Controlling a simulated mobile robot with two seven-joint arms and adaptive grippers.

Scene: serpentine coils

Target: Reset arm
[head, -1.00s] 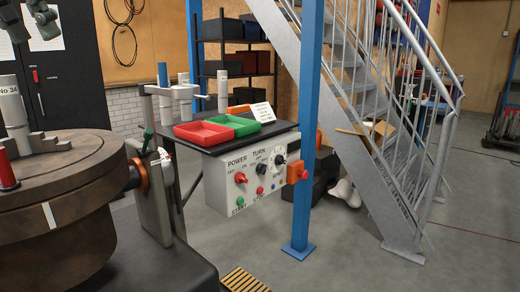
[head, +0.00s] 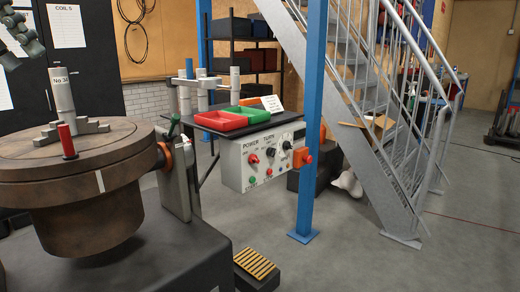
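My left gripper (head: 18,45) is at the top left of the head view, partly cut off by the picture edge. Its two dark fingers stand apart, with nothing visible between them. It hangs in front of the dark cabinet, above and left of the turntable, touching nothing that I can see. My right gripper is not in view.
A round brown turntable (head: 70,185) carries a grey post (head: 62,92) and a red cylinder (head: 67,140). A control box (head: 258,160) sits under red (head: 220,122) and green (head: 247,114) trays. A blue column (head: 314,130) and metal stairs (head: 350,110) stand right.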

